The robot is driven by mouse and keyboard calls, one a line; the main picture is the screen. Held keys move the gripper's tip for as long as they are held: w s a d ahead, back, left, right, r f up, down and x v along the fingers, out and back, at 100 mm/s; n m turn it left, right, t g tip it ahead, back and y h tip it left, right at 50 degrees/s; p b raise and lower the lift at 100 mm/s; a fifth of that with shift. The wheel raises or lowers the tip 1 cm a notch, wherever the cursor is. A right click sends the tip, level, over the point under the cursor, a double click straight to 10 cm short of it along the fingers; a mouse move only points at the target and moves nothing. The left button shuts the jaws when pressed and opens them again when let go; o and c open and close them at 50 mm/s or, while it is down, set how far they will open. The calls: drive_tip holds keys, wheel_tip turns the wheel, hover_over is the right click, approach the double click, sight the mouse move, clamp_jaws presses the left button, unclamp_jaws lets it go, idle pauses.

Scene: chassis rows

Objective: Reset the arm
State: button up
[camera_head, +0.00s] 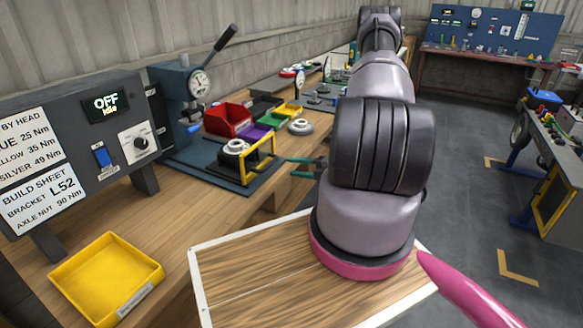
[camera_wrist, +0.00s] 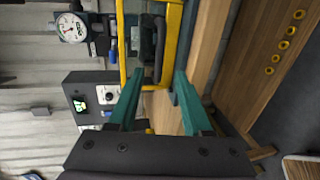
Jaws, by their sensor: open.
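My arm reaches forward over the wood-topped surface in the head view. My gripper (camera_head: 303,167) shows only partly there, its teal fingers pointing left at the bench's front edge. The rest of the gripper is hidden behind my arm. In the wrist view my gripper (camera_wrist: 158,98) has its two teal fingers spread apart with nothing between them. A yellow frame (camera_head: 260,159) on the press base stands just left of the fingertips in the head view; the yellow frame (camera_wrist: 172,40) also shows beyond them in the wrist view.
A press with a dial gauge (camera_head: 200,82) stands on the workbench (camera_head: 185,190). A grey control box (camera_head: 80,140) reads OFF, Idle. A yellow tray (camera_head: 105,278) lies in front of it. Red (camera_head: 227,119) and other bins sit behind the press. Open floor (camera_head: 470,205) lies to the right.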

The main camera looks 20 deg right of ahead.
idle(0.3)
drive_tip(key=s+a+r+n+g+y, duration=0.2)
drive_tip(key=a+r+n+g, duration=0.35)
drive_tip(key=r+n, duration=0.6)
drive_tip(key=s+a+r+n+g+y, duration=0.15)
drive_tip(key=a+r+n+g, duration=0.45)
drive_tip(key=r+n, duration=0.6)
drive_tip(key=s+r+n+t+h, duration=0.3)
drive_tip(key=s+r+n+h, duration=0.2)
drive_tip(key=r+n, duration=0.4)
drive_tip(key=s+r+n+t+h, duration=0.3)
drive_tip(key=s+r+n+h, duration=0.2)
drive_tip(key=r+n, duration=0.5)
wheel_tip(320, 180, up, 2)
drive_tip(key=s, duration=0.2)
drive_tip(key=shift+s+a+h, duration=0.2)
drive_tip(key=shift+s+h, duration=0.1)
drive_tip(key=shift+h, duration=0.05)
